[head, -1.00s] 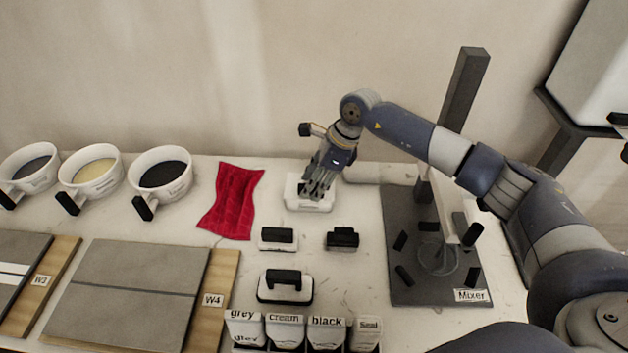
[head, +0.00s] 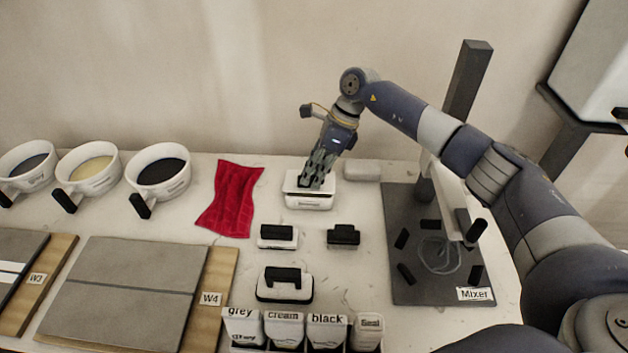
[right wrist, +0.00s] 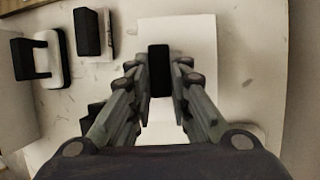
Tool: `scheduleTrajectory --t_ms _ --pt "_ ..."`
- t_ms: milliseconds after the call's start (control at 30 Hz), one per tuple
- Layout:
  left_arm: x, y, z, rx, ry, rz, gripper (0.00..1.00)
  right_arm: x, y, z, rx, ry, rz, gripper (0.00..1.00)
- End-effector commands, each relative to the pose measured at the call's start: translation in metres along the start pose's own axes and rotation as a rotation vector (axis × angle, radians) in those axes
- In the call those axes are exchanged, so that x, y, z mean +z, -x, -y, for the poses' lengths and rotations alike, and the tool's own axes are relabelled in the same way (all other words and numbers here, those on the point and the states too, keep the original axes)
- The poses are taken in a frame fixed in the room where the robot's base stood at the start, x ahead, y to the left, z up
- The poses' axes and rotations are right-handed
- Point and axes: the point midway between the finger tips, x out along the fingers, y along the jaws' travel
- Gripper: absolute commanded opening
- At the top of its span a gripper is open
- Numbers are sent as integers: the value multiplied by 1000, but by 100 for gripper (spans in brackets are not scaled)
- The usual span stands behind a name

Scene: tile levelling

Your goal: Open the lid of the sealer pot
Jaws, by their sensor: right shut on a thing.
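The sealer pot (head: 309,202) is a low white box at the back middle of the table in the head view, with a small label on its front. My right gripper (head: 316,182) comes down over its top. In the right wrist view, a black handle (right wrist: 159,70) stands between the fingers of my right gripper (right wrist: 160,78), and the gripper is shut on it. A white lid surface (right wrist: 190,38) shows around and beyond the handle. My left gripper is not in view.
A red cloth (head: 231,200) lies left of the pot. Black-handled tools (head: 277,236) sit in front. A light grey block (head: 362,170) lies to its right, and the mixer board (head: 436,285) is further right. Labelled bags (head: 284,328) stand at the front.

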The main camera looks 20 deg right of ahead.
Motion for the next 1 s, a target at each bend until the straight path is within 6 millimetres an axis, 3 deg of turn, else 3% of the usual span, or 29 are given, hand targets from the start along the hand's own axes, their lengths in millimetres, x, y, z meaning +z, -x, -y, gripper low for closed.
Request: scheduleTrajectory --t_ms 300,800,1000 --pt "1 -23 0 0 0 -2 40 2 6 9 129 -58 -3 0" --pt "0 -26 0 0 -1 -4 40 3 11 8 166 -69 -2 0" --pt "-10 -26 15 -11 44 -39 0 3 11 8 166 -69 -1 0"
